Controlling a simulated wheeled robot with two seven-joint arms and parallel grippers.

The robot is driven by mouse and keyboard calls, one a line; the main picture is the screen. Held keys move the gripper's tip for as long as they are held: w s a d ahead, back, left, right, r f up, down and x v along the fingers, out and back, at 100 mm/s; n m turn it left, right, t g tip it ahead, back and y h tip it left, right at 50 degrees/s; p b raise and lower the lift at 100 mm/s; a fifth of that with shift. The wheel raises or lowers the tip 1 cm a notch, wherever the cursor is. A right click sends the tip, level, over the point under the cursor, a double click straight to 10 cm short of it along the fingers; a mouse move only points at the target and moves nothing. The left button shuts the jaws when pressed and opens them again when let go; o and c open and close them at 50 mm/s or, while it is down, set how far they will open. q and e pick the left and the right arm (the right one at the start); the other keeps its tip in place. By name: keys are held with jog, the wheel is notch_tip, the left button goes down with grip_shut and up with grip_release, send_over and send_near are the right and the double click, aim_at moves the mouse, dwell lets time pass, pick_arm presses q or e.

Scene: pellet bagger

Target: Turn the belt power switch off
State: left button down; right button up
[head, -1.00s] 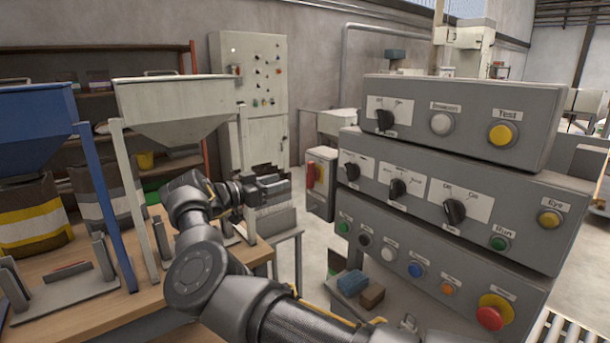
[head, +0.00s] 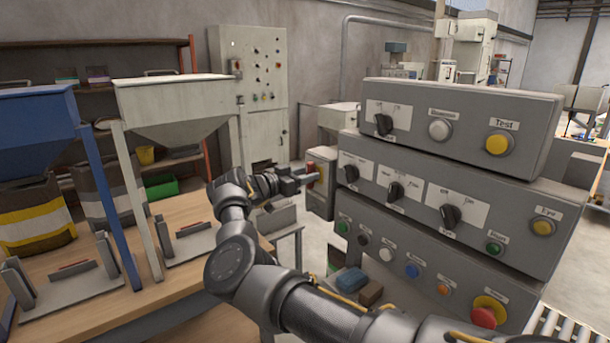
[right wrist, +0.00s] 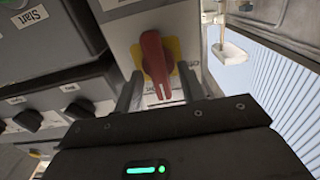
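The belt power switch appears to be the red rotary handle on a yellow plate, on the front of a small grey-white box (head: 321,203). In the right wrist view the red handle (right wrist: 154,58) points roughly along my fingers, its lower end between them. My right gripper (right wrist: 160,90) is open, one finger on each side of the handle with visible gaps. In the head view my right gripper (head: 308,175) reaches the front of the box and partly covers the handle. The exact depth of the fingers around the handle is hard to tell. My left gripper is out of view.
A stacked grey control panel (head: 455,125) with black knobs and coloured buttons stands close to the right of my right arm. A white hopper (head: 175,95) and a blue hopper (head: 35,115) stand on the wooden table at left. A blue block (head: 351,281) lies below the panel.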

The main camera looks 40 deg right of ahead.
jog(key=c, duration=0.5)
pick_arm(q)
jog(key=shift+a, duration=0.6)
pick_arm(e)
jog(key=shift+c, duration=0.5)
